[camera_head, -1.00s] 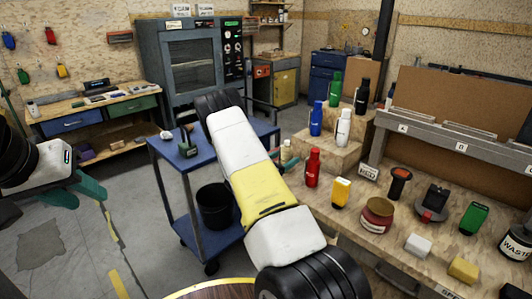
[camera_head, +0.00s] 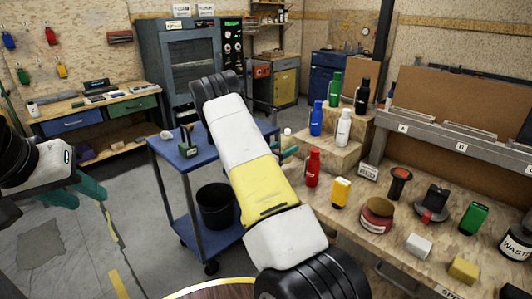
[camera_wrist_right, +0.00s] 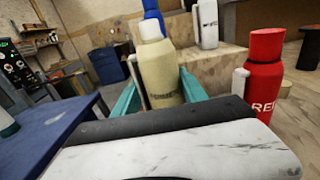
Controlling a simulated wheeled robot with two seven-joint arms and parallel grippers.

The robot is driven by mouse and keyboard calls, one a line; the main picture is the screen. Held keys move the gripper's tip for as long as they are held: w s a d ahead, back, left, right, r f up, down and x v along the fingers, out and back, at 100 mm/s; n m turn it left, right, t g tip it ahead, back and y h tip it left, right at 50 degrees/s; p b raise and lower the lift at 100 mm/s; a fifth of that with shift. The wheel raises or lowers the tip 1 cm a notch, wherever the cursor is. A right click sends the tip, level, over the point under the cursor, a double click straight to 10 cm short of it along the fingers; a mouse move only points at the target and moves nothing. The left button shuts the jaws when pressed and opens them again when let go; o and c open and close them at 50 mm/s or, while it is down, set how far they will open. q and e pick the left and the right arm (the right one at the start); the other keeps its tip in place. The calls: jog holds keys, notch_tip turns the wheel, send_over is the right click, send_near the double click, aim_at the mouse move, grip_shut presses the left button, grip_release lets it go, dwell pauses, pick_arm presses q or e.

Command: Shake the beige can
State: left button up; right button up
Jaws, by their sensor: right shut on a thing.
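The beige can (camera_wrist_right: 160,72), with a white cap, stands upright between the teal fingers of my right gripper (camera_wrist_right: 158,95) in the right wrist view. The gripper is shut on it. In the head view the can (camera_head: 287,137) shows only in part behind my right arm, just left of the wooden step, with a teal fingertip beside it. Its base is hidden. My left gripper (camera_head: 82,190) is at the far left of the head view, its teal fingers apart and empty, above the floor.
A red bottle (camera_head: 312,167) and a yellow can (camera_head: 341,193) stand on the bench close to the held can. Blue (camera_head: 316,118) and white (camera_head: 343,127) bottles stand on the wooden step. A blue cart (camera_head: 160,152) is to the left.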

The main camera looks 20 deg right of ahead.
jog(key=shift+r, duration=0.15)
jog(key=shift+r, duration=4)
